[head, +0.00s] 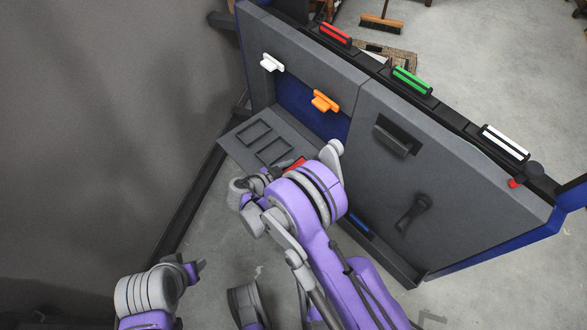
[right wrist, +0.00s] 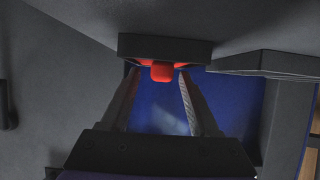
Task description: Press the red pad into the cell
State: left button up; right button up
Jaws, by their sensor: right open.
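The red pad (head: 297,163) shows at the right end of the grey ledge (head: 236,143) at the foot of the door, partly hidden behind my right arm. In the right wrist view the red pad (right wrist: 161,72) sticks out of a dark-framed cell (right wrist: 190,48), with red inside the frame around it. My right gripper (right wrist: 156,78) is open, a finger on each side of the pad, tips close to the frame; whether they touch it I cannot tell. In the head view my left gripper (head: 198,268) hangs at lower left, away from the door; its jaws are too small to read.
Two empty-looking dark frames (head: 253,135) lie on the ledge left of the pad. White (head: 271,63) and orange (head: 325,101) pieces are on the door above. Red (head: 335,35), green (head: 411,81) and white (head: 506,142) bars sit along its top edge. Floor left of the door is clear.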

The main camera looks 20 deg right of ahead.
jog(key=p+v, duration=0.2)
jog(key=v, duration=0.8)
jog(key=shift+s+a+r+p, duration=0.1)
jog(key=shift+a+r+p, duration=0.15)
jog(key=shift+a+p, duration=0.05)
jog(key=shift+d, duration=0.1)
